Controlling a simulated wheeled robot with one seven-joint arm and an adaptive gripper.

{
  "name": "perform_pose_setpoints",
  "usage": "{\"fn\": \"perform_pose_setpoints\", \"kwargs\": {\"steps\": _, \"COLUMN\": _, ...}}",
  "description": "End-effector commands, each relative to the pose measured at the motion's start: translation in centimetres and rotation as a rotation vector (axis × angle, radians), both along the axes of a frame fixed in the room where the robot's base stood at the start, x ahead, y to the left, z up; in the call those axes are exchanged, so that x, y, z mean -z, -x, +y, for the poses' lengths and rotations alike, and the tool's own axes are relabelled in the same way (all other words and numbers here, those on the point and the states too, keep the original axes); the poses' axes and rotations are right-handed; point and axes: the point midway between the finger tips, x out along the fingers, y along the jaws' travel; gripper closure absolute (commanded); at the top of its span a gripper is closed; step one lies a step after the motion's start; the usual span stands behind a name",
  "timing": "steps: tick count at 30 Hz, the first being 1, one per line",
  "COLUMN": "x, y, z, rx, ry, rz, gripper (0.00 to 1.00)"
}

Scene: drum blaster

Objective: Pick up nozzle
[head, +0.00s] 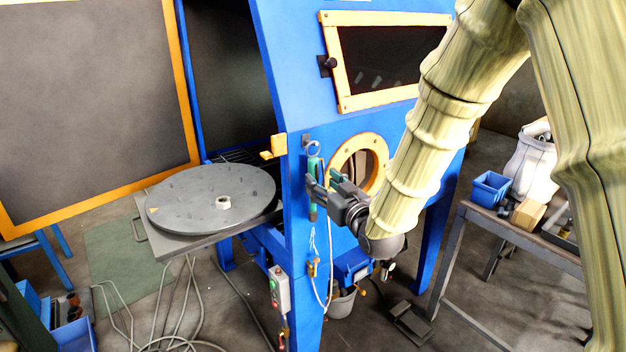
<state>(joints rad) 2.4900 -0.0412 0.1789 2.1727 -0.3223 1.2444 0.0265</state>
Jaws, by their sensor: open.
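What looks like the nozzle (313,164) is a slim green piece hanging upright from a ring on the front post of the blue blast cabinet (298,235). My gripper (316,188) is at the nozzle, its fingers pointing left toward it and overlapping its middle in the picture. The jaws are open. I cannot tell whether the fingers touch the nozzle. The fingers hide part of its middle; its top and lower end show.
A round grey turntable (190,200) stands out at left with a small pale ring (223,202) on it. An orange-rimmed arm port (343,160) is just right of the nozzle. A workbench (520,235) stands at right. Hoses (175,310) lie on the floor.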

Motion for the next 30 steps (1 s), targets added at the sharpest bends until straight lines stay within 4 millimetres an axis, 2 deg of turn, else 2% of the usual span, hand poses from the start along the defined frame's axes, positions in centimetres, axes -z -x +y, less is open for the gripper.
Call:
{"fn": "perform_pose_setpoints", "kwargs": {"steps": 5, "x": -0.1, "y": -0.8, "z": 0.5, "rx": -0.001, "ry": 0.000, "rz": 0.001, "gripper": 0.50}}
{"fn": "perform_pose_setpoints", "kwargs": {"steps": 15, "x": -0.1, "y": -4.3, "z": 2.5, "rx": 0.001, "ry": 0.000, "rz": 0.000, "gripper": 0.50}}
{"fn": "perform_pose_setpoints", "kwargs": {"steps": 25, "x": 0.0, "y": -4.9, "z": 2.7, "rx": 0.001, "ry": 0.000, "rz": 0.001, "gripper": 0.50}}
{"fn": "perform_pose_setpoints", "kwargs": {"steps": 26, "x": 0.0, "y": -4.9, "z": 2.7, "rx": 0.001, "ry": 0.000, "rz": 0.001, "gripper": 0.54}}
{"fn": "perform_pose_setpoints", "kwargs": {"steps": 30, "x": 0.0, "y": -4.9, "z": 2.7, "rx": 0.001, "ry": 0.000, "rz": 0.001, "gripper": 0.79}}
